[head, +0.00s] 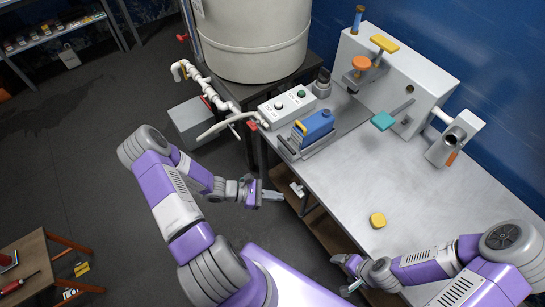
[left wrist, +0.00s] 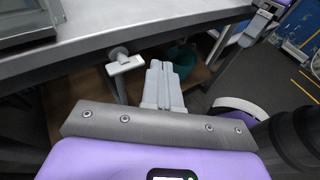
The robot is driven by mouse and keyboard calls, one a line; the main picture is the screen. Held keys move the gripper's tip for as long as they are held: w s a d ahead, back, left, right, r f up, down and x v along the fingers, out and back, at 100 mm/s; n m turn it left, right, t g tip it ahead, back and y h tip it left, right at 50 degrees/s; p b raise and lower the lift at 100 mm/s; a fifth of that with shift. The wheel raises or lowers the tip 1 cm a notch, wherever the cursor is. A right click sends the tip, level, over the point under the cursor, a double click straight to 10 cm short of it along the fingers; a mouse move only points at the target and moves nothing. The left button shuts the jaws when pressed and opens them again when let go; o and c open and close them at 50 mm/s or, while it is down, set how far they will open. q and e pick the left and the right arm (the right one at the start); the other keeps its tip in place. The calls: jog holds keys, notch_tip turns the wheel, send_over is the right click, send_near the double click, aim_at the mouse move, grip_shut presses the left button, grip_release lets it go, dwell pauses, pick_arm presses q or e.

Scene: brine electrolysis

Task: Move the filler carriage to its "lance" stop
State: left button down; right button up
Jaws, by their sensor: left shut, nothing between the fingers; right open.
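A blue block with a yellow part (head: 313,127) sits on a grey plate at the table's left end, beside a control box; it looks like the filler carriage, but I cannot read any stop label. A pale T-shaped handle (head: 298,189) sticks out below the table's front edge; it also shows in the left wrist view (left wrist: 125,65). My left gripper (head: 272,196) is shut and empty, just left of this handle and apart from it. In the left wrist view its closed fingers (left wrist: 163,72) point toward the table underside. My right gripper (head: 344,274) is open and empty near the front edge.
The steel table (head: 340,185) is mostly bare, with a yellow piece (head: 377,220) on it. A control box with buttons (head: 287,106), a large pale tank (head: 253,40) and a grey machine (head: 400,75) with coloured handles stand at the back. A teal bin (left wrist: 181,57) sits under the table.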

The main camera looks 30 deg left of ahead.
pick_arm(q)
jog(key=w+a+r+n+t+y+b, duration=0.1)
jog(key=a+n+t+y, duration=0.25)
jog(key=a, duration=0.45)
jog(key=w+a+r+n+t+y, duration=0.1)
jog(key=a+r+n+t+y, duration=0.1)
jog(key=a+n+t, duration=0.4)
jog(key=m+b, duration=0.2)
jog(key=b, duration=0.1)
send_near(280, 146)
jog(key=shift+g, duration=0.45)
jog(key=x, duration=0.7)
jog(key=shift+a+r, duration=0.25)
jog(key=shift+r, duration=0.05)
pick_arm(e)
jog(key=f, duration=0.2)
jog(key=s+f, duration=0.1)
jog(key=f, duration=0.1)
jog(key=shift+d, duration=0.25)
